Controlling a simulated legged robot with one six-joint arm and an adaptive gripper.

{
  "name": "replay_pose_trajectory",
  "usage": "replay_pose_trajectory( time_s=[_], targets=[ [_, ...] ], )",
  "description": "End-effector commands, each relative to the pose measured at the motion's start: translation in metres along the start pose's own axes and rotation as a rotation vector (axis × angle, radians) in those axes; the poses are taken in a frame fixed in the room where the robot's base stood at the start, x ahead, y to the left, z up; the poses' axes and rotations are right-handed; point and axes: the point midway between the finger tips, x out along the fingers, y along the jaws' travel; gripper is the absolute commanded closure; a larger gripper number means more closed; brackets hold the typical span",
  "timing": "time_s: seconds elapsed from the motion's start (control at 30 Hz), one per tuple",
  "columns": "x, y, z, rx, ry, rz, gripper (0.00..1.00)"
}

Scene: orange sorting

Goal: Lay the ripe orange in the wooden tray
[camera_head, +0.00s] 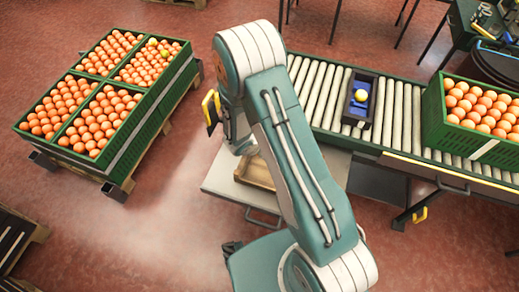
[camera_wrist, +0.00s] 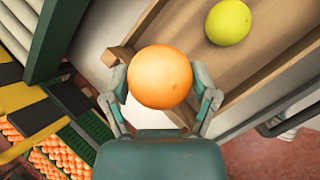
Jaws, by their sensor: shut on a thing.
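A ripe orange (camera_wrist: 160,77) is held between the two fingers of my gripper (camera_wrist: 161,92) in the wrist view. The wooden tray (camera_wrist: 122,55) lies behind the orange in that view, its near-left corner partly covered by the orange and fingers. A yellow-green fruit (camera_wrist: 228,22) lies inside the tray. I cannot tell how high the orange is above the tray. In the head view the wooden tray (camera_head: 258,168) shows partly on a grey cart beside my arm. My gripper and the held orange are hidden there by my arm.
A roller conveyor (camera_head: 403,110) carries a dark box (camera_head: 349,118) with a yellow fruit (camera_head: 361,95) and a green crate (camera_head: 433,120) of oranges. Green crates (camera_head: 127,143) full of oranges stand on a pallet at the left. Red floor between is clear.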

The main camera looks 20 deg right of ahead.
Motion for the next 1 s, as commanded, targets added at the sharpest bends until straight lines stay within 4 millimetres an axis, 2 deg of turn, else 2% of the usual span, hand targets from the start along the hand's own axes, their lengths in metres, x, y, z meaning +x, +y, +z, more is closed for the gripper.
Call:
replay_pose_trajectory(
  time_s=[0.27,1.0],
  targets=[
    [0.004,-0.007,-0.006,-0.039,0.012,0.021,0.74],
    [0.055,-0.022,-0.034,-0.038,0.010,0.020,0.74]
  ],
)
